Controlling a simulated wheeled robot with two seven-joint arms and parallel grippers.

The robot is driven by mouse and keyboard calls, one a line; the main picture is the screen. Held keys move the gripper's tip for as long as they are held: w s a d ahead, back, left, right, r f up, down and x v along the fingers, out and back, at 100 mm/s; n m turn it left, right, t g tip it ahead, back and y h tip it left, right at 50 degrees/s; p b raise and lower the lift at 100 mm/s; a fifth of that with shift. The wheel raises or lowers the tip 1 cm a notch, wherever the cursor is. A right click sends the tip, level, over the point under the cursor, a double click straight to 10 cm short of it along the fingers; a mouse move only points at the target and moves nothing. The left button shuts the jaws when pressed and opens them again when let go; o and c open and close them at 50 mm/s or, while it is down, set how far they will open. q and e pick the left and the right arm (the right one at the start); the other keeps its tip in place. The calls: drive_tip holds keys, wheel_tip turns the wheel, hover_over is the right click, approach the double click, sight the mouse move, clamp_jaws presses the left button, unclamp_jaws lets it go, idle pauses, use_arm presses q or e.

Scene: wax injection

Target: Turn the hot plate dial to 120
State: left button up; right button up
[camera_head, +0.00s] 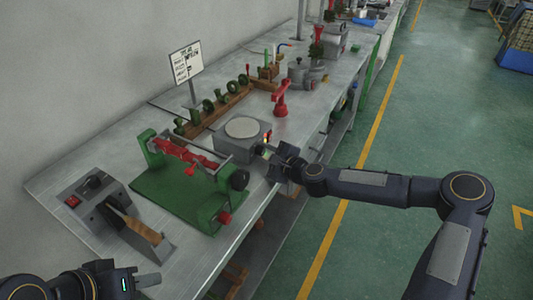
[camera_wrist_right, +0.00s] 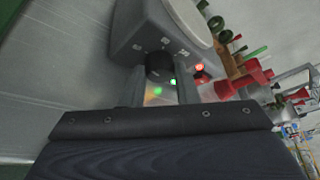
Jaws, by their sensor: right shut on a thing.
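The hot plate (camera_head: 228,147) is a grey box with a round pale top, standing on the bench near its front edge. In the right wrist view its dial (camera_wrist_right: 158,65) is a dark knob on the front face, with small white markings around it too blurred to read. My right gripper (camera_head: 270,153) reaches the hot plate's front from the right. In the right wrist view its fingers (camera_wrist_right: 160,84) are on either side of the dial, shut on it. My left gripper (camera_head: 146,281) is at the bottom left, away from the hot plate; its opening is unclear.
A green-based fixture (camera_head: 180,192) with red parts stands left of the hot plate. A grey device (camera_head: 95,200) with a red switch is farther left. A red stand (camera_head: 281,98) and a wooden rack (camera_head: 222,107) are behind. Red and green lights (camera_wrist_right: 200,68) show beside the dial.

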drive_tip(key=m+p, duration=0.1)
drive_tip(key=m+g+p, duration=0.1)
drive_tip(key=shift+w+r+g+p, duration=0.15)
drive_tip(key=shift+r+g+p, duration=0.15)
drive_tip(key=shift+r, duration=0.1)
drive_tip(key=m+g+p, duration=0.1)
drive_tip(key=m+p, duration=0.1)
drive_tip(key=p, duration=0.1)
drive_tip(key=m+g+y+p, duration=0.1)
drive_tip(key=p, duration=0.2)
drive_tip(key=m+g+y+p, duration=0.1)
drive_tip(key=m+p, duration=0.1)
drive_tip(key=p, duration=0.1)
drive_tip(key=shift+w+d+r+m+g, duration=0.2)
drive_tip(key=shift+w+d+m+g, duration=0.1)
drive_tip(key=shift+w+g, duration=0.1)
drive_tip(key=shift+f+m+g+y+p, duration=0.1)
drive_tip(key=shift+m+g+y+p, duration=0.2)
drive_tip(key=shift+f+m+g+y+p, duration=0.15)
drive_tip(key=shift+m+g+y+p, duration=0.2)
drive_tip(key=shift+m, duration=0.25)
drive_tip(key=shift+w+d+f+m+g+y, duration=0.1)
drive_tip(key=shift+w+f+m+g+y, duration=0.1)
drive_tip(key=shift+m+g+y, duration=0.45)
drive_tip(key=shift+d+f+m+g+y+b, duration=0.1)
drive_tip(key=shift+m+g+y+b, duration=0.3)
drive_tip(key=shift+m+b, duration=0.75)
drive_tip(key=shift+m, duration=0.3)
